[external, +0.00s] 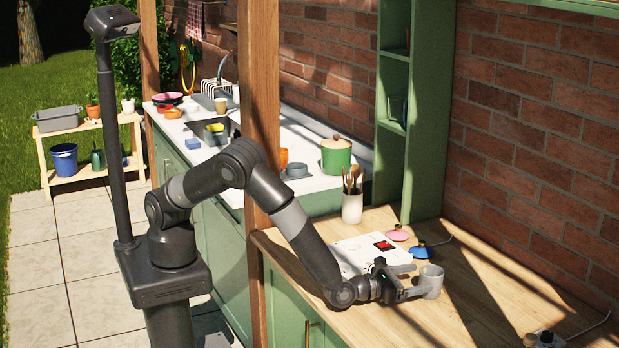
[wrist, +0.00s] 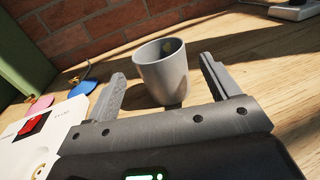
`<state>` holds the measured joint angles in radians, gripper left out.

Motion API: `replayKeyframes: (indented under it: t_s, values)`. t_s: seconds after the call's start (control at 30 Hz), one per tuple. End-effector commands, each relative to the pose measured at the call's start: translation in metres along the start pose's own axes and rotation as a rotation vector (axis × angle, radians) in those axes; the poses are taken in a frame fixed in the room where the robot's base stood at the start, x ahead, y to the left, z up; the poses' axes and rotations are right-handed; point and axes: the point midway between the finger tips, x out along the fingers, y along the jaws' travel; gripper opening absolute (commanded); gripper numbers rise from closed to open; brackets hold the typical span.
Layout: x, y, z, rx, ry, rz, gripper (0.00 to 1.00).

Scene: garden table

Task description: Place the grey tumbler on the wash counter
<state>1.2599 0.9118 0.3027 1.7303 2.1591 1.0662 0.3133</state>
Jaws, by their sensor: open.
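The grey tumbler (external: 431,280) stands upright on the wooden counter (external: 480,310) in the external view. In the wrist view the tumbler (wrist: 162,72) is between the two fingers of my gripper (wrist: 165,80), with a visible gap on each side. My gripper (external: 408,291) is open and low over the wood. The white wash counter (external: 308,136) with its sink is farther back, beyond the wooden post.
A utensil jar (external: 352,207), a green pot (external: 336,155) and a grey bowl (external: 296,170) stand near the post (external: 259,100).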

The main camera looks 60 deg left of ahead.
Motion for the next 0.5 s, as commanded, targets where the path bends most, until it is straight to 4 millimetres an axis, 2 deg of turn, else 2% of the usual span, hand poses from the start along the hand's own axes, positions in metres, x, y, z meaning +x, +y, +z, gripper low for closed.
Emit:
replayKeyframes:
  t_s: [0.03, 0.2, 0.33, 0.5]
  values:
    - [-0.013, -0.001, 0.000, 0.001, 0.001, -0.003, 0.81]
    - [-0.046, 0.000, 0.000, 0.000, 0.001, -0.002, 0.81]
    - [-0.064, -0.001, 0.000, 0.000, 0.001, -0.002, 0.81]
    - [-0.073, 0.000, 0.000, 0.000, 0.000, 0.000, 0.84]
